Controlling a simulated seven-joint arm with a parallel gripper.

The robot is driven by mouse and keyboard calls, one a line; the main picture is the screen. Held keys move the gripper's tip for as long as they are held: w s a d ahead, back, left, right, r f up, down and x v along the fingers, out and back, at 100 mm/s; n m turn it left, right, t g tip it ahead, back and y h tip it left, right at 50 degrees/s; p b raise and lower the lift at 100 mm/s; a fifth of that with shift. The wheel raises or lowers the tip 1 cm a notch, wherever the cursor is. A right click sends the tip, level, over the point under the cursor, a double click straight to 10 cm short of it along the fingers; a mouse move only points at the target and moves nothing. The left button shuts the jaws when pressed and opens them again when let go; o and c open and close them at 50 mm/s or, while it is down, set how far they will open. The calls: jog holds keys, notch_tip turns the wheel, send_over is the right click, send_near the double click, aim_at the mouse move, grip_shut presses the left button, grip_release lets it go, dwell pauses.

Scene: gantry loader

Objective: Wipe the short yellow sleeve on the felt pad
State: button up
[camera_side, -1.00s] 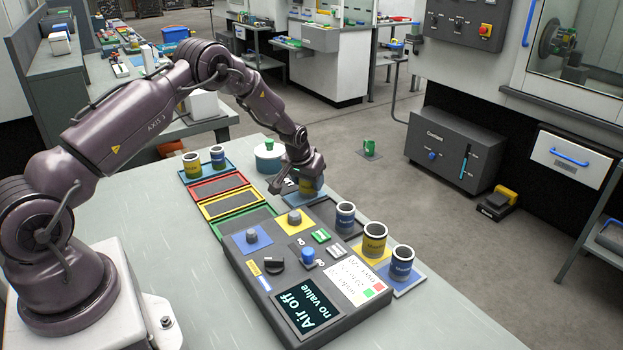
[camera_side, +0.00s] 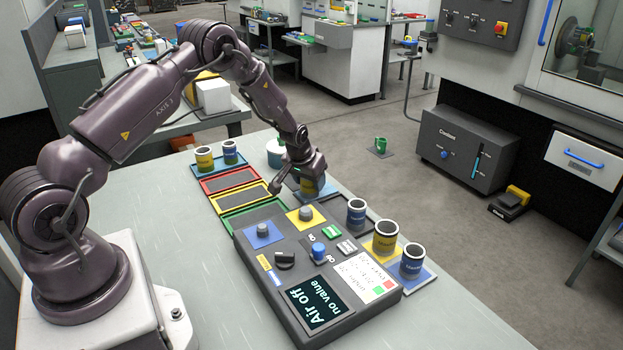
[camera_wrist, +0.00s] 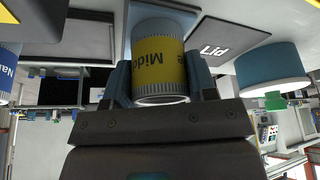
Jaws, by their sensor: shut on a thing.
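My gripper (camera_wrist: 158,85) is shut on a yellow sleeve (camera_wrist: 158,55), which also shows below my wrist in the side view (camera_side: 311,188). I cannot tell which surface is the felt pad.
A blue tray (camera_side: 240,167) at the back left holds a yellow and a blue sleeve. Red (camera_side: 205,191) and yellow-framed trays lie nearer. A control panel (camera_side: 317,265) reads "Air off". Several sleeves, one yellow (camera_side: 385,237), stand to its right.

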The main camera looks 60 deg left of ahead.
jog(key=shift+w, duration=2.15)
jog(key=shift+s, duration=0.1)
jog(key=shift+s+r, duration=0.1)
jog(key=shift+s, duration=0.9)
jog(key=shift+s, duration=1.05)
jog(key=shift+w, duration=0.1)
jog(key=shift+w+f, duration=0.2)
jog(key=shift+w, duration=0.75)
jog(key=shift+w, duration=0.1)
